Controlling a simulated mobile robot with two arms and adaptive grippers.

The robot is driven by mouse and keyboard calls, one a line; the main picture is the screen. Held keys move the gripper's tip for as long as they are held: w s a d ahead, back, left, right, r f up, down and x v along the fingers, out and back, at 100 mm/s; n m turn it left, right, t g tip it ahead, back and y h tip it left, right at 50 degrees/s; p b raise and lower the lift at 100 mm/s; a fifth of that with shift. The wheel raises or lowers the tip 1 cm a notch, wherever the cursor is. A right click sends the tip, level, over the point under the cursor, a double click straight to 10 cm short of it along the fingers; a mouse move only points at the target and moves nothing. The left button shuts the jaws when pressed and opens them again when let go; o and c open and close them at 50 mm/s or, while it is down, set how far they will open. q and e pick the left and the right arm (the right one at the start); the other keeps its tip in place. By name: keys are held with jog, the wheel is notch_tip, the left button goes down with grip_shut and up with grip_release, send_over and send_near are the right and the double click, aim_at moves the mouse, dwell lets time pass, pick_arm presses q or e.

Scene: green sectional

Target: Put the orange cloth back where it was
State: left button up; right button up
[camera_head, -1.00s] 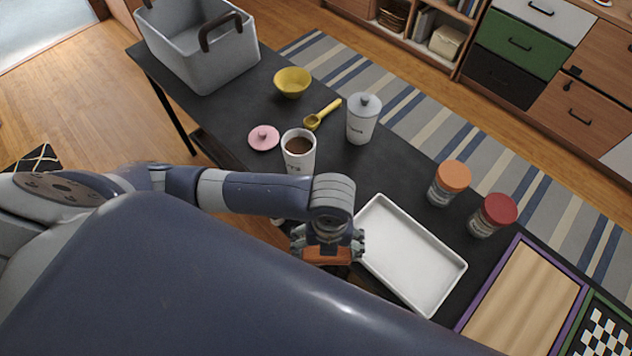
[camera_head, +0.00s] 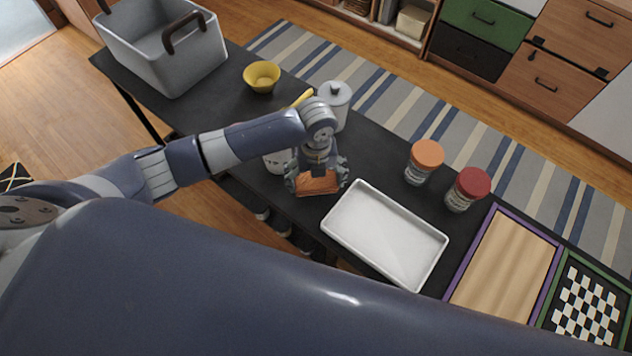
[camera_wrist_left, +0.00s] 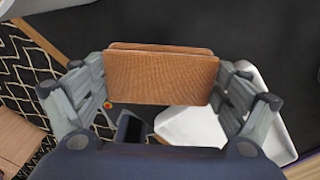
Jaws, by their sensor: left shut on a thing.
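The orange cloth (camera_head: 317,183) is a folded, rust-orange piece held between the fingers of my left gripper (camera_head: 317,178). In the left wrist view the cloth (camera_wrist_left: 160,78) spans the gap between both fingers of the gripper (camera_wrist_left: 160,90), above the black table (camera_head: 290,205). In the head view it shows just left of the white tray (camera_head: 388,230), near the table's front edge. I cannot tell whether it touches the table. My right gripper is not in view.
A white canister (camera_head: 337,100), an orange-lidded jar (camera_head: 424,162) and a red-lidded jar (camera_head: 467,189) stand along the far side. A yellow bowl (camera_head: 261,77) and a grey basket (camera_head: 165,50) are at left. A partly hidden white cup (camera_head: 277,163) stands close behind my left gripper.

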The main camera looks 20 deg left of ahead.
aim_at(316, 179)
pick_arm(q)
jog(key=shift+f+p, duration=0.45)
jog(key=shift+f, duration=1.3)
jog(key=shift+f, duration=0.2)
jog(key=o, duration=0.7)
jog(key=shift+o, duration=0.2)
jog(key=shift+r, duration=0.15)
notch_tip(316, 179, up, 12)
jog(key=shift+r+b, duration=0.1)
jog(key=shift+b, duration=0.75)
